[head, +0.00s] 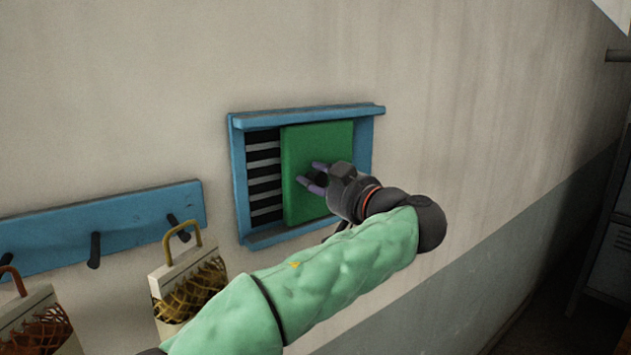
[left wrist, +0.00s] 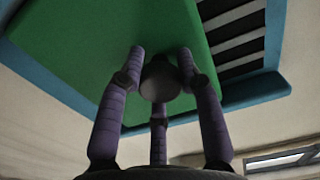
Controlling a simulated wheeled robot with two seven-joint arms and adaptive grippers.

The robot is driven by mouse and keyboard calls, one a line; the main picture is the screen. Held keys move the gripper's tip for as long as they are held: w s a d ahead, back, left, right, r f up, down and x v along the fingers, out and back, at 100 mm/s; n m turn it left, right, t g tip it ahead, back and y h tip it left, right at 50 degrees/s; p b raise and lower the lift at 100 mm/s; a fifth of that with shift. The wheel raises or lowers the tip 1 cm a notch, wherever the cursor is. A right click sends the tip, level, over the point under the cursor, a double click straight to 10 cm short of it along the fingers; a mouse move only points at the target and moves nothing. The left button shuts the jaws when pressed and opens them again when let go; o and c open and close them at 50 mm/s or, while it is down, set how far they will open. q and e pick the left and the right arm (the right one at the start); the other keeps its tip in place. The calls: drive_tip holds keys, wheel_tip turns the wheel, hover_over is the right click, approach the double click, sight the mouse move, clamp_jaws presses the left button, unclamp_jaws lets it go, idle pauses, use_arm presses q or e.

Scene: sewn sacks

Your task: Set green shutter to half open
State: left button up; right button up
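The green shutter (head: 304,150) is a flat panel in a blue frame (head: 238,172) on the wall. It covers the right part of the opening; dark slots between pale slats (head: 264,180) show at the left. In the left wrist view the shutter (left wrist: 85,45) fills the upper left, with the slats (left wrist: 232,45) at the right. My left gripper (head: 311,178) is at the shutter's face. In the left wrist view its purple fingers (left wrist: 160,75) are around a round grey knob (left wrist: 160,80) on the shutter. Contact is not clear. My right gripper is not in view.
A blue rail (head: 105,225) with dark pegs is on the wall at the left. Two bags hang below it, one beige with netting (head: 190,290), one with reddish netting (head: 38,325). A grey locker (head: 610,260) stands at the far right. The wall right of the frame is bare.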

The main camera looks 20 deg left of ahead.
use_arm(q)
drive_tip(key=o, duration=0.4)
drive_tip(key=shift+f, duration=0.3)
drive_tip(key=shift+o, duration=0.2)
drive_tip(key=shift+r, duration=0.1)
drive_tip(key=v, duration=1.2)
drive_tip(key=shift+w, duration=0.1)
